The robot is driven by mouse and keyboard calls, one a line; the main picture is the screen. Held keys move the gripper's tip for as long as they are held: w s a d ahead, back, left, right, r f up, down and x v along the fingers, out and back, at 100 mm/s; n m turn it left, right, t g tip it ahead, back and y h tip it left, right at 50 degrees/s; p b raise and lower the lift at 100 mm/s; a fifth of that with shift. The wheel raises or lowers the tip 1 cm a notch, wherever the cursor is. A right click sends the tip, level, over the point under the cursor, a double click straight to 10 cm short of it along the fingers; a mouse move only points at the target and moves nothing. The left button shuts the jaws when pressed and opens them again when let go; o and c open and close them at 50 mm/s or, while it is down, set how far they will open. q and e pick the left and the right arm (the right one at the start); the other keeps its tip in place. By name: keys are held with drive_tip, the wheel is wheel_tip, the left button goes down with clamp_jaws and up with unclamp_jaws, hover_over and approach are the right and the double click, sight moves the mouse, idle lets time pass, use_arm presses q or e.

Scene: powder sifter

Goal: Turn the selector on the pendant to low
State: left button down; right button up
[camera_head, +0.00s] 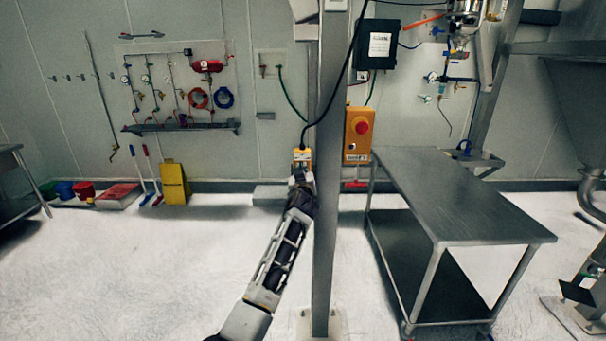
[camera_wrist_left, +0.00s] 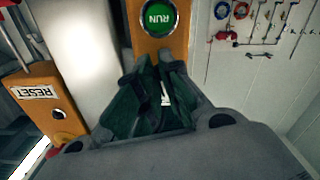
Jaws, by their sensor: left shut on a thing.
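The pendant (camera_head: 302,157) is a small yellow-orange box hanging on a black cable in front of a grey post. In the left wrist view the pendant (camera_wrist_left: 136,30) shows a green RUN button (camera_wrist_left: 158,18) just beyond my fingertips. My left gripper (camera_head: 301,176) is at the lower part of the pendant. In the left wrist view the dark green fingers of the left gripper (camera_wrist_left: 152,90) are closed in against the pendant's face, shut on the selector. The fingers hide the selector and its setting. A bit of white label (camera_wrist_left: 165,97) shows between them. My right gripper is out of view.
A yellow-orange box with a red button (camera_head: 358,135) is on the wall right of the grey post (camera_head: 324,230). The box's RESET label (camera_wrist_left: 34,91) shows in the left wrist view. A steel table (camera_head: 460,195) stands to the right.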

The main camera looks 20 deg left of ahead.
use_arm(q)
drive_tip(key=shift+s+a+r+m+p, duration=0.1)
drive_tip(key=shift+m+p, duration=0.25)
drive_tip(key=shift+m, duration=1.6)
drive_tip(key=shift+w+a+m+p, duration=0.1)
drive_tip(key=shift+m+p, duration=0.25)
drive_tip(key=shift+m, duration=1.65)
drive_tip(key=shift+s+a+r+m+p, duration=0.1)
drive_tip(key=shift+m+p, duration=0.25)
drive_tip(key=shift+m, duration=1.6)
drive_tip(key=shift+f, duration=0.1)
drive_tip(key=c, duration=1.6)
unclamp_jaws()
drive_tip(key=shift+o, duration=0.2)
drive_tip(key=shift+s, duration=0.15)
drive_tip(key=v, duration=1.1)
drive_tip(key=shift+s+d, duration=0.2)
drive_tip(key=shift+s, duration=0.15)
